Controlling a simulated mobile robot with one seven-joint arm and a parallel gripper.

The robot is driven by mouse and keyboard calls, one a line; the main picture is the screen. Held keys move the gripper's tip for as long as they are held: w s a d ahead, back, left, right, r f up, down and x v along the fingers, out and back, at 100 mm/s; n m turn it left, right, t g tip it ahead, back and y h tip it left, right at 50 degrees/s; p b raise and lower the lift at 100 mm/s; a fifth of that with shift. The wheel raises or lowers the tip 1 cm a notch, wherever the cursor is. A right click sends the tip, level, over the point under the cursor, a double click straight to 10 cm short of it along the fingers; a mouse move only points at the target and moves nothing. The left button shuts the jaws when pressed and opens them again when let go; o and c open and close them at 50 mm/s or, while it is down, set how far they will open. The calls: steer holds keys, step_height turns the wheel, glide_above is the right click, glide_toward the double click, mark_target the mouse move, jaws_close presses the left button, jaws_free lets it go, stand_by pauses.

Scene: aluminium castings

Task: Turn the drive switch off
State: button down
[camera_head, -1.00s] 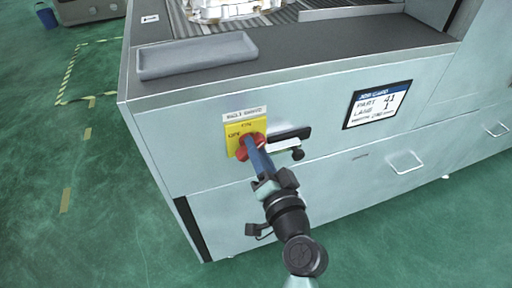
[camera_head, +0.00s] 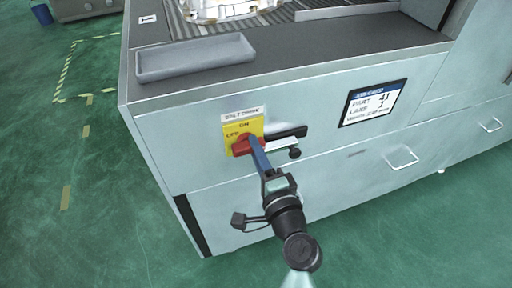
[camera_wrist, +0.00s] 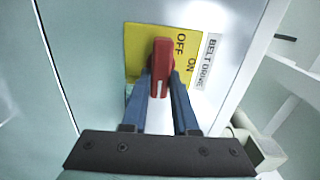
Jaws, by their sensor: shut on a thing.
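The drive switch is a red handle (camera_head: 243,146) on a yellow plate (camera_head: 228,143) on the pale cabinet front, under a white label (camera_head: 241,113) that reads BELT DRIVE in the wrist view. ON is at the plate's top middle, OFF at its left. The handle lies about level, its free end on the OFF side. In the wrist view the handle (camera_wrist: 162,62) appears upright, its top end beside the word OFF. My gripper (camera_head: 256,147) has its blue fingers on both sides of the handle and is shut on it; they hide part of it.
A black bar-shaped fitting (camera_head: 287,136) and a dark knob (camera_head: 294,153) sit close right of the switch. A job card (camera_head: 373,102) is farther right, above a drawer handle (camera_head: 401,158). A grey tray (camera_head: 195,58) lies on the top.

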stand_by(0.5)
steer(key=c, duration=0.7)
jaws_free()
steer(key=b+v, duration=0.1)
steer(key=v, duration=1.2)
steer(key=shift+w+r, duration=0.1)
